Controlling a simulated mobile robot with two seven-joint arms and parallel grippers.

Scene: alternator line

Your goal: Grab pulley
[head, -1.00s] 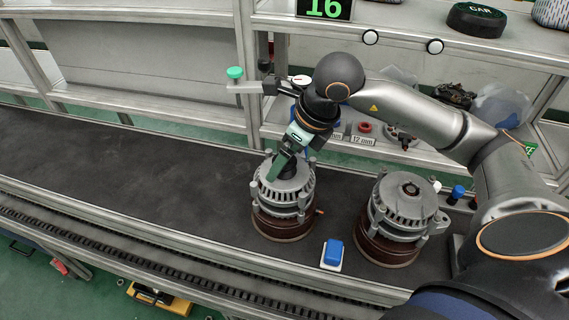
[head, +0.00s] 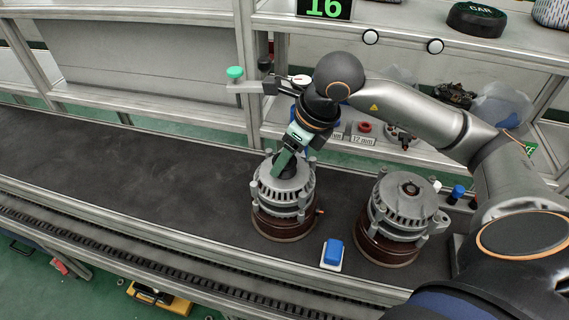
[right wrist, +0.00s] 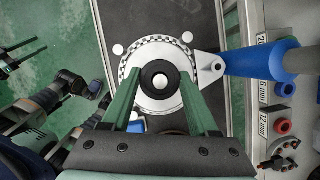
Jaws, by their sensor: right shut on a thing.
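The pulley (right wrist: 160,78) is a small dark round part with a pale centre, seated on top of the left alternator (head: 284,196). It also shows in the head view (head: 291,169), partly hidden by a finger. My right gripper (right wrist: 160,88) points down from above, its green fingers on either side of the pulley, shut on it. It also shows at the alternator's top in the head view (head: 281,165). My left gripper is outside the head view.
A second alternator (head: 403,207) stands to the right on a brown round base. The dark conveyor (head: 130,165) is clear to the left. A green-knobbed bracket (head: 235,73) and shelf posts stand close behind my right arm.

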